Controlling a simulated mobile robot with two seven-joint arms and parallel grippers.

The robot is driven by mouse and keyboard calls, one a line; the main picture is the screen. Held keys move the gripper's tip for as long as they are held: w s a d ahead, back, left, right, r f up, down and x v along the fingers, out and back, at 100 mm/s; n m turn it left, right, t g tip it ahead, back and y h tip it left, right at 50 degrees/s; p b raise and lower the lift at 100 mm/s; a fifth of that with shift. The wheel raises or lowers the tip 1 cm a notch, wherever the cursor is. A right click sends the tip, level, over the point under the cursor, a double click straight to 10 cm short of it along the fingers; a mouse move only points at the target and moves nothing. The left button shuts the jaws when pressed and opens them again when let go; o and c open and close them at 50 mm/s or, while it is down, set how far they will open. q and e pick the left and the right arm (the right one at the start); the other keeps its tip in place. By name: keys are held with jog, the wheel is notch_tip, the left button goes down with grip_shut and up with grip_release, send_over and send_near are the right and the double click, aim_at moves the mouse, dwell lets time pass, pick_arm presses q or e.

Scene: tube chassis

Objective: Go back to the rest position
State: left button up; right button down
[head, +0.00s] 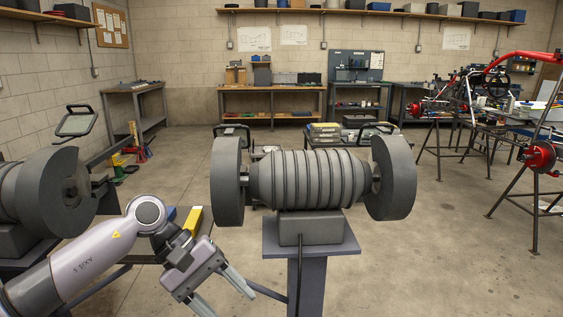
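My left arm comes in from the lower left. Its gripper (230,303) hangs in front of me, tilted down and to the right. Its two light fingers are spread apart, with nothing visible between them, and one fingertip is near the bottom edge of the picture. In the picture, it is to the left of the pedestal (308,290) that bears a large grey machine (313,178) with a ribbed drum and a wheel at each end. My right arm and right gripper are out of view.
A second similar grey machine (45,195) stands at the left, partly behind my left arm. A red tube chassis (500,65) rests on stands at the right. Workbenches (270,90) line the back wall. The concrete floor (430,240) is open to the right of the pedestal.

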pick_arm(q)
jog(key=s+d+r+n+t+h+p, duration=0.4)
jog(key=d+n+h, duration=0.65)
jog(key=n, duration=0.75)
jog(key=s+a+f+n+t+y+p, duration=0.1)
jog(key=a+f+n+t+y, duration=0.35)
jog(key=n, duration=0.75)
jog(key=a+f+n+t+y+p, duration=0.1)
jog(key=a+f+n+t+y, duration=0.3)
jog(key=n, duration=0.7)
jog(key=s+a+f+n+t+y+p, duration=0.1)
jog(key=a+f+n+t+y, duration=0.15)
jog(key=a+n+t, duration=0.65)
jog(key=s+a+f+n+g+y+p, duration=0.1)
jog(key=s+a+f+n+g+y, duration=0.1)
jog(key=s+f+n+g, duration=0.2)
jog(key=s+a+f+n+g+y, duration=0.2)
jog(key=s+f+n+g, duration=0.3)
jog(key=n, duration=0.6)
jog(key=s+f+y, duration=0.1)
jog(key=s+f, duration=0.1)
jog(key=s, duration=0.1)
jog(key=shift+s+f+p, duration=0.15)
jog(key=shift+s+p, duration=0.05)
jog(key=shift+p, duration=0.15)
